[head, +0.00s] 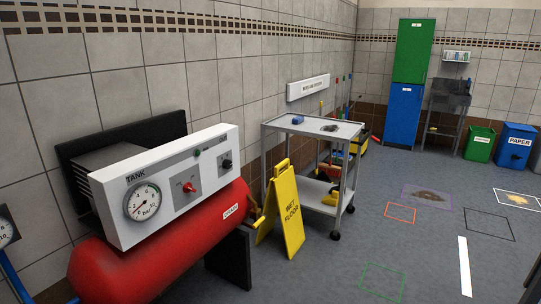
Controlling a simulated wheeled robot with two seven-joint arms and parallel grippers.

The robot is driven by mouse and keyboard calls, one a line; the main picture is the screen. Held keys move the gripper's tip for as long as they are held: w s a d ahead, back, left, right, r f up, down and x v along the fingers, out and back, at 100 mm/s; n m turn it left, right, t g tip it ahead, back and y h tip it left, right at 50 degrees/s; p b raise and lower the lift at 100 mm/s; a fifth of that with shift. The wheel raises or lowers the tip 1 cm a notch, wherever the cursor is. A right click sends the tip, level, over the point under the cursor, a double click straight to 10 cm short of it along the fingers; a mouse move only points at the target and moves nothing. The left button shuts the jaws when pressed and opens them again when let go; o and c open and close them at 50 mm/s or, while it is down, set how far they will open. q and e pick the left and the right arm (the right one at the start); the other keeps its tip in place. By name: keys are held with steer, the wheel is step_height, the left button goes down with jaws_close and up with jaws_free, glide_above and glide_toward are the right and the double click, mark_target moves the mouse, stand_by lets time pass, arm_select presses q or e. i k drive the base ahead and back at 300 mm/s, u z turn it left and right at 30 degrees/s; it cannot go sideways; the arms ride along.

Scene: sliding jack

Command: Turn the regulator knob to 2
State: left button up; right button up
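A white control panel (165,216) is mounted above a red air tank (160,262) at the left. It carries a round gauge (142,203) marked bar, under the word TANK. To the gauge's right is a red knob (189,188) on a grey plate with small markings. Further right is a black knob (226,163) on another dark plate. The labels around both knobs are too small to read, so I cannot tell which is the regulator knob or its setting. Neither of my grippers is in view.
A yellow wet floor sign (284,213) stands right of the tank. Behind it is a metal cart (318,128) with items. A blue stand with a gauge (6,232) is at the left edge. The floor (340,260) at front is mostly clear.

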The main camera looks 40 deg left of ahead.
mark_target(227, 164)
steer(key=u, duration=0.5)
steer(key=i, duration=1.6)
steer(key=u, duration=1.2)
